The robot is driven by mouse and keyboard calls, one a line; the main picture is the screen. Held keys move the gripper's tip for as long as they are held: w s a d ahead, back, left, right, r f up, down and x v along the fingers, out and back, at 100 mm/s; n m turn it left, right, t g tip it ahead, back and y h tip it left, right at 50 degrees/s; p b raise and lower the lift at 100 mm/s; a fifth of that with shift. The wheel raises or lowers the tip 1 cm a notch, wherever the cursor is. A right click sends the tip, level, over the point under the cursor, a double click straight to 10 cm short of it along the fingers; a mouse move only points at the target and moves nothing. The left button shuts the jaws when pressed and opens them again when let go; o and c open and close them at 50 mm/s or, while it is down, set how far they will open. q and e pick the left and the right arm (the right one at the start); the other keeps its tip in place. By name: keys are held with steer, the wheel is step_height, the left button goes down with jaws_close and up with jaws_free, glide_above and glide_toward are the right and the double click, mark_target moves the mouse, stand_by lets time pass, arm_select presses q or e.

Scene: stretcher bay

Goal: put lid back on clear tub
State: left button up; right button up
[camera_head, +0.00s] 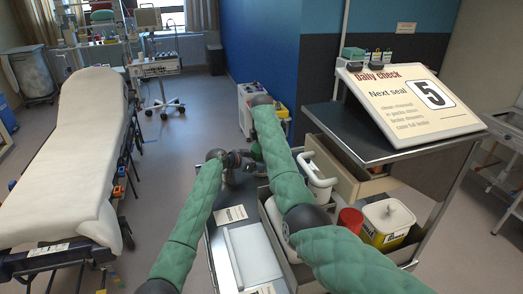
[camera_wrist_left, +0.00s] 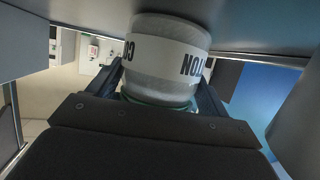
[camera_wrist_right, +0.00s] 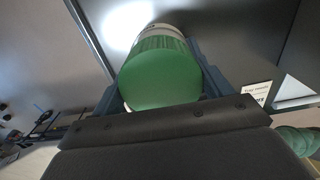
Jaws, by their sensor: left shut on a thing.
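The clear tub (camera_wrist_left: 160,92), with a white label band showing part of its lettering, sits between the fingers of my left gripper (camera_wrist_left: 164,78), which is shut on it. A thin green edge shows at its near end. In the right wrist view the green lid (camera_wrist_right: 160,82), with a ribbed side, fills the space between the fingers of my right gripper (camera_wrist_right: 157,66). The white-banded tub (camera_wrist_right: 163,27) shows right behind the lid; I cannot tell whether the lid is seated. In the head view both grippers are close together above the cart, small and partly hidden by my arms.
The cart (camera_head: 222,245) below carries a white tray (camera_head: 252,252) and a paper label. A red cup (camera_head: 350,218) and a yellow-labelled white container (camera_head: 388,222) stand at right. An open drawer (camera_head: 345,180) juts out below the sign (camera_head: 415,102). A stretcher (camera_head: 65,150) is at left.

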steer(key=c, duration=0.5)
arm_select(q)
steer(key=shift+d, duration=0.1)
arm_select(e)
steer(key=m, duration=0.6)
steer(key=shift+m, duration=0.4)
steer(key=o, duration=1)
steer(key=shift+c, duration=0.2)
steer(key=shift+o, duration=0.5)
steer(key=shift+r, duration=2.25)
steer(key=shift+c, duration=0.2)
